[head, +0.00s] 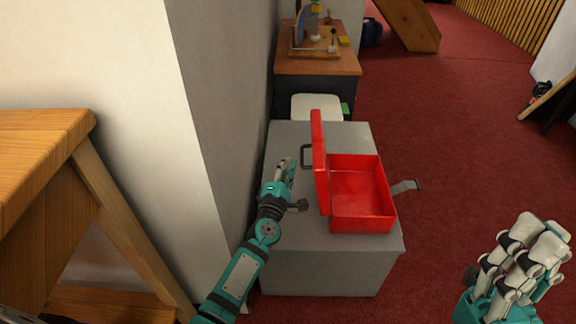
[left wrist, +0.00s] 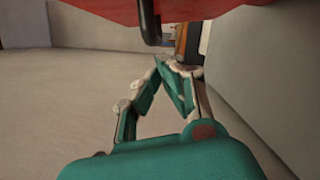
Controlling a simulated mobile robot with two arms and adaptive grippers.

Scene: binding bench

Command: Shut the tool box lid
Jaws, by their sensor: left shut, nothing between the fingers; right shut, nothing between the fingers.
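The red tool box (head: 362,218) sits on a grey bench top, its inside empty as far as I can see. Its lid (head: 320,165) stands upright, hinged on the box's left side, with a dark handle (head: 306,156) on the lid's outer face. My left gripper (head: 287,163) is shut and empty, just left of the lid on its outer side, near the handle. In the left wrist view the red lid (left wrist: 215,8) and the dark handle (left wrist: 150,22) show above the closed fingers (left wrist: 168,62). My right gripper (head: 543,232) is shut and empty, off to the right over the floor.
The grey bench (head: 330,272) has a wall (head: 225,120) close on its left. A grey strap or latch (head: 404,187) sticks out at the box's right side. A white-lidded bin (head: 317,106) and a wooden-topped cabinet (head: 335,65) stand behind.

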